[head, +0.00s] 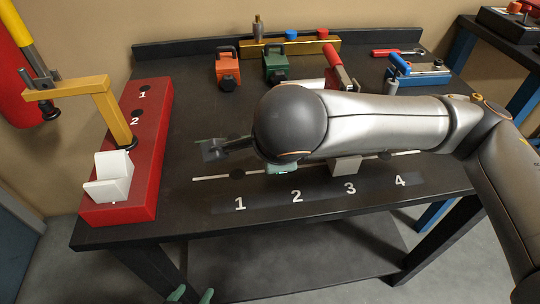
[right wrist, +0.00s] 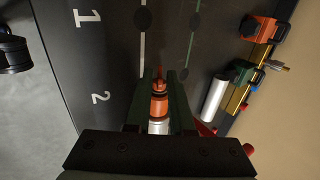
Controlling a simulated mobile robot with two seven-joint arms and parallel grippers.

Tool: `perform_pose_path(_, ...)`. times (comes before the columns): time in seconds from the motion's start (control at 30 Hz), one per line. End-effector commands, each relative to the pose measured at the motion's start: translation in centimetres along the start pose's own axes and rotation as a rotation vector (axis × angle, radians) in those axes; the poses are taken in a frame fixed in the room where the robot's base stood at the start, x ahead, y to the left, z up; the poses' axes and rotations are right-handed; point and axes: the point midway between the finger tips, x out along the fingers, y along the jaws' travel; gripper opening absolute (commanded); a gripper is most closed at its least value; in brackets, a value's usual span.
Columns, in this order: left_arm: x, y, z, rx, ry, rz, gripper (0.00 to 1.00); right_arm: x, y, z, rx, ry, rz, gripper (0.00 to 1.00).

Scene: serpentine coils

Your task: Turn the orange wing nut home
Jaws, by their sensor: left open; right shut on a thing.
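In the right wrist view my right gripper (right wrist: 160,80) is shut on the orange wing nut (right wrist: 159,104), an orange piece with a dark band and a pale part below it. Its wings cannot be made out. In the head view my right arm covers the piece, and only a small teal part of the gripper (head: 282,169) shows beneath the wrist, above the table near numbers 1 and 2. My left gripper (head: 190,296) shows only as two green fingertips at the bottom edge of the head view, apart and empty, away from the table top.
A red block (head: 147,180) with a yellow arm and a white holder stands at the table's left. Orange (head: 228,67) and green (head: 276,62) handled boxes stand at the back. A blue vise-like tool (head: 418,72) sits back right. A grey block (head: 345,166) stands near 3.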

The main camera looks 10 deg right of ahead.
Motion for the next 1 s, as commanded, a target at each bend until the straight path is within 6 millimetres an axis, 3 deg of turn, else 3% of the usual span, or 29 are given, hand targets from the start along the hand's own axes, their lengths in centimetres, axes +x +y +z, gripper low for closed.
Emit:
perform_pose_path(0.37,0.01,-0.04,-0.01,0.0,0.001,-0.001,0.73,-0.1,0.02,0.16,-0.003,-0.006,-0.003,0.0)
perform_pose_path(0.4,0.0,-0.05,-0.01,0.0,0.001,-0.001,0.73,-0.1,0.02,0.17,-0.003,-0.006,-0.003,0.24)
perform_pose_path(0.63,-0.01,-0.07,-0.01,0.0,0.001,-0.001,0.73,-0.06,0.01,0.1,-0.002,-0.003,-0.002,0.5)
perform_pose_path(1.0,-0.08,-0.08,-0.04,0.0,0.0,-0.002,0.73,-0.83,-0.07,0.12,-0.002,-0.004,-0.004,0.51)
